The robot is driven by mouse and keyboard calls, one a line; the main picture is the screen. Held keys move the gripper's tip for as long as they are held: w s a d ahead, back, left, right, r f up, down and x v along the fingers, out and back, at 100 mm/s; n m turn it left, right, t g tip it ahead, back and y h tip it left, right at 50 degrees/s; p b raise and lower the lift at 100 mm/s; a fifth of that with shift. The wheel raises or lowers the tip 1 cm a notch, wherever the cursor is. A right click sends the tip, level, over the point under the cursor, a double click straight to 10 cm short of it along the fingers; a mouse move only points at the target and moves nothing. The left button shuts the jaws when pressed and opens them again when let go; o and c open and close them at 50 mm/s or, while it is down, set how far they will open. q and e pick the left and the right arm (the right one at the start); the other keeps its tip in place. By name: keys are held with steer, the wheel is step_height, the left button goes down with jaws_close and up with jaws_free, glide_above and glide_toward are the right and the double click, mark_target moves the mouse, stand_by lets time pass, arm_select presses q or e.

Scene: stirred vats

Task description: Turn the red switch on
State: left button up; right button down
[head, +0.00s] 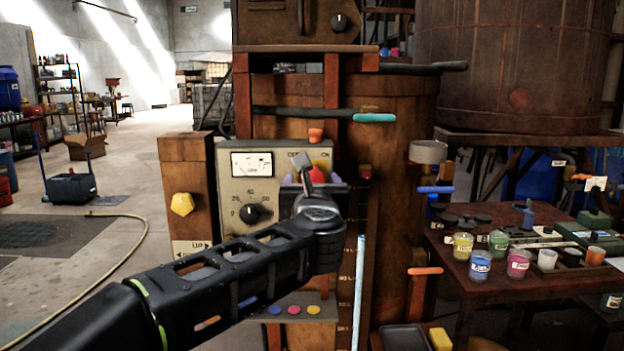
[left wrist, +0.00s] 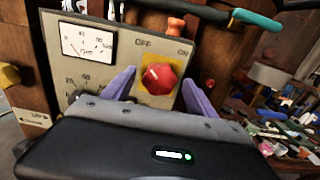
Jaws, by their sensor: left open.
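The red switch (left wrist: 158,79) is a faceted red knob on a yellow plate, on the upright beige control panel (left wrist: 105,45). OFF is printed above it on the left and ON on the right. A pale mark shows on the knob's left face; I cannot tell its exact setting. In the head view the red switch (head: 317,173) is partly hidden behind my left gripper (head: 314,180). The left gripper's purple fingers are open, one on each side of the knob, and it also shows in the left wrist view (left wrist: 159,84). Contact cannot be seen. My right gripper is out of view.
The panel also holds a gauge (head: 252,164) and a black dial (head: 250,213) to the left of the switch. A yellow knob (head: 182,204) is on the wooden post further left. A table (head: 500,286) with paint jars stands at right.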

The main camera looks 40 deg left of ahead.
arm_select(q)
steer(key=shift+w+a, duration=0.45)
steer(key=shift+w, duration=0.1)
steer(key=c, duration=1.4)
